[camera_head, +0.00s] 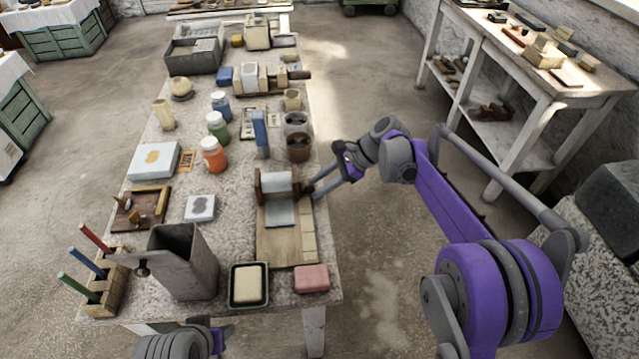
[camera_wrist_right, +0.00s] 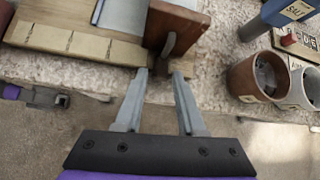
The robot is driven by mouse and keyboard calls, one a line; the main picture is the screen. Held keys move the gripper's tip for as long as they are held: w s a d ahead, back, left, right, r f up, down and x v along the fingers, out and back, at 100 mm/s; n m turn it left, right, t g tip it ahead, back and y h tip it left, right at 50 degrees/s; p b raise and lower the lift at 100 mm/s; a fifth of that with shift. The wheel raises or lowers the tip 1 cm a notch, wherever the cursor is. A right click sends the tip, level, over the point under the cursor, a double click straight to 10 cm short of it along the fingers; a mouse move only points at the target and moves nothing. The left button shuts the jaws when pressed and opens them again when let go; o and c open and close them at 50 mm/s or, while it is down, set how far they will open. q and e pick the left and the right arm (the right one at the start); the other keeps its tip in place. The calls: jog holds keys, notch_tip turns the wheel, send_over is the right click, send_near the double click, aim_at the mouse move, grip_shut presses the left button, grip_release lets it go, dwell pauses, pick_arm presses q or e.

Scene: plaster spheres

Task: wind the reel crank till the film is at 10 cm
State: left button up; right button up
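The film reel stand (camera_head: 265,184) has brown wooden end plates on a wooden board near the table's right edge. A grey film strip (camera_head: 280,214) runs from the reel down the board, beside a pale marked strip (camera_head: 308,238); its scale is unreadable. In the right wrist view, one brown end plate (camera_wrist_right: 187,28) shows, with a small grey crank arm (camera_wrist_right: 169,45) on its outer side. My right gripper (camera_head: 309,190) is at the crank; its two fingers (camera_wrist_right: 162,72) stand apart around the crank's end, contact unclear. Only part of my left arm shows, at the bottom.
Two brown and grey cups (camera_wrist_right: 255,77) stand close beyond the reel. A blue block (camera_head: 260,134) and paint jars (camera_head: 213,155) are behind and left. A grey bin (camera_head: 185,260), a soap tray (camera_head: 249,284) and a pink block (camera_head: 311,278) lie nearer.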

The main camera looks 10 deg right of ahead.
jog(key=p+v, duration=0.1)
jog(key=v, duration=0.9)
jog(key=shift+d+r, duration=0.25)
jog(key=shift+d, duration=0.05)
